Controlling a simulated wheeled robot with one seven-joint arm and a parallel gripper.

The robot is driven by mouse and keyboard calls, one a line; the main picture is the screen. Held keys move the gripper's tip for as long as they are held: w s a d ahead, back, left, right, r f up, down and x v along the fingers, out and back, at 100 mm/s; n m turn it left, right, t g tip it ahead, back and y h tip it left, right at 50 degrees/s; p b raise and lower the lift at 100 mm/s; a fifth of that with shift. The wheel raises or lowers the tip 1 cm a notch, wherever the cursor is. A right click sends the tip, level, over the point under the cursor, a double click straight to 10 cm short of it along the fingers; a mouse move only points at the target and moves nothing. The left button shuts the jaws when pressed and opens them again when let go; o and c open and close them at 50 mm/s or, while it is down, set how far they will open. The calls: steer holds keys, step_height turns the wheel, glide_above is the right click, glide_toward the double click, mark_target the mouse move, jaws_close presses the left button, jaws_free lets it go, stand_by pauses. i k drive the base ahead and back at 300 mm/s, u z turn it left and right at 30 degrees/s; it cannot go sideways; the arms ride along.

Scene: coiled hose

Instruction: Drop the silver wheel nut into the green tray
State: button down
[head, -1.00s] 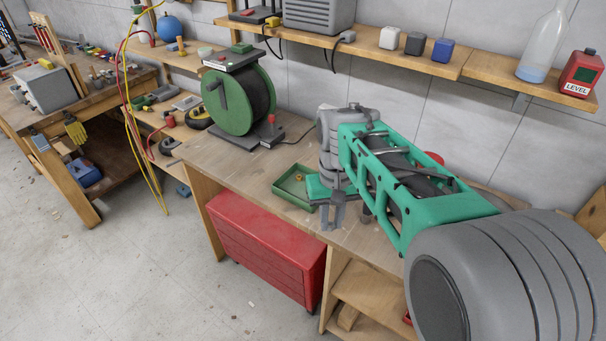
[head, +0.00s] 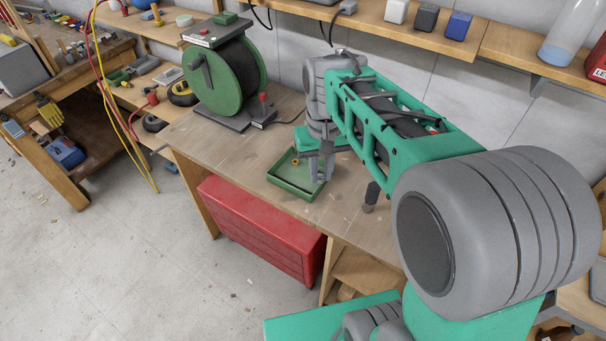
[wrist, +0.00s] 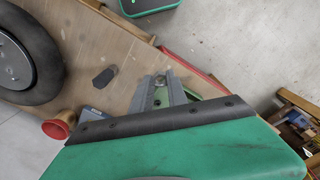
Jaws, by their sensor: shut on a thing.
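The green tray (head: 290,190) lies on the wooden bench, a small brass-coloured ring or nut (head: 296,162) inside it. My gripper (head: 321,178) points down over the tray's right part in the head view. In the wrist view my gripper (wrist: 160,84) is shut on a small silver piece, the silver wheel nut (wrist: 160,80), between its fingertips. A strip of the tray (wrist: 194,96) shows beside and below the fingers. The nut is hidden by the fingers in the head view, and my wrist body covers much of the tray in the wrist view.
A green hose reel (head: 222,80) stands on the bench behind the tray, beside a small box with a red knob (head: 262,110). A dark peg-like thing (head: 370,196) stands right of the tray. A red chest (head: 260,228) is below. Bench left of the tray is clear.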

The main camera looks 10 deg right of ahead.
mark_target(307, 175)
steer(key=z, duration=0.05)
steer(key=k, duration=0.3)
steer(key=u, duration=1)
steer(key=i, duration=0.8)
steer(key=u, duration=0.4)
steer(key=i, duration=0.85)
steer(key=z, duration=0.25)
